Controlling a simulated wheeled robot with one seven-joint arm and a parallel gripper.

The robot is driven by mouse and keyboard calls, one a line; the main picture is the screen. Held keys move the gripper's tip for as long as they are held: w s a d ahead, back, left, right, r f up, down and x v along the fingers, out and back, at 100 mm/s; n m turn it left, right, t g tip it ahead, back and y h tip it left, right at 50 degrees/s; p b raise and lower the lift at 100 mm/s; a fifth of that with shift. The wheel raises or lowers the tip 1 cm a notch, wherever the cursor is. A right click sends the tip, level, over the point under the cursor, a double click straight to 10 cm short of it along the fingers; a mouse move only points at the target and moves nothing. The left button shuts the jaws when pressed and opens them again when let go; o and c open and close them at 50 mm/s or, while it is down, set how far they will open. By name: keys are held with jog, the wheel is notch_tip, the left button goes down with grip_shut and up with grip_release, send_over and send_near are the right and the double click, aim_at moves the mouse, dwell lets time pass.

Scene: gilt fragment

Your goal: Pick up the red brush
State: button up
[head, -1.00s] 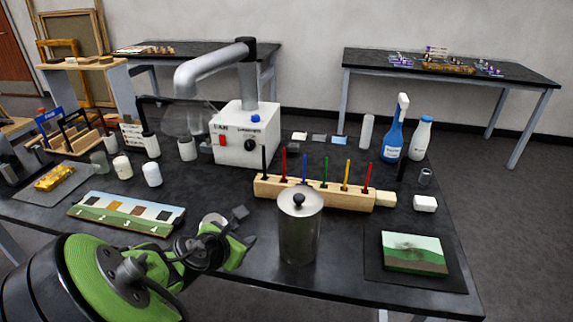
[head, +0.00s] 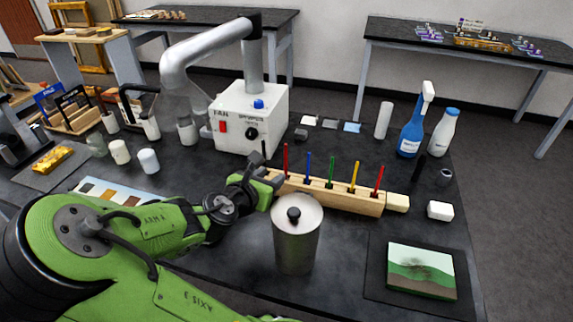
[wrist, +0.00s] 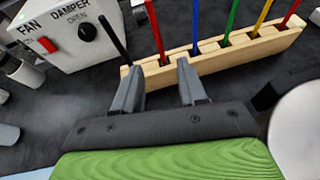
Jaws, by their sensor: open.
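A wooden block (head: 330,197) on the dark table holds a row of upright coloured brushes. One red brush (head: 286,160) stands near its left end, between a black and a blue brush. A second red brush (head: 378,181) stands near the right end. My gripper (head: 270,180) is at the block's left end. In the wrist view my gripper (wrist: 160,68) is open and empty, its fingers pointing at the block. The left red brush (wrist: 156,32) appears beyond the fingertips, in line with the gap between them. The black brush (wrist: 114,38) is left of that gap.
A metal canister (head: 296,240) stands close in front of the block, right of my gripper. A white fan box (head: 245,125) stands behind. A painted panel (head: 420,271) on a dark mat, a white block (head: 440,211) and bottles (head: 413,125) are at right.

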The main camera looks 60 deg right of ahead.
aim_at(285, 168)
jog(key=x, duration=0.4)
jog(key=b+x, duration=0.1)
jog(key=x, duration=0.7)
jog(key=shift+d+f, duration=0.2)
jog(key=shift+f, duration=0.2)
jog(key=shift+r, duration=0.1)
jog(key=shift+c, duration=0.7)
grip_shut()
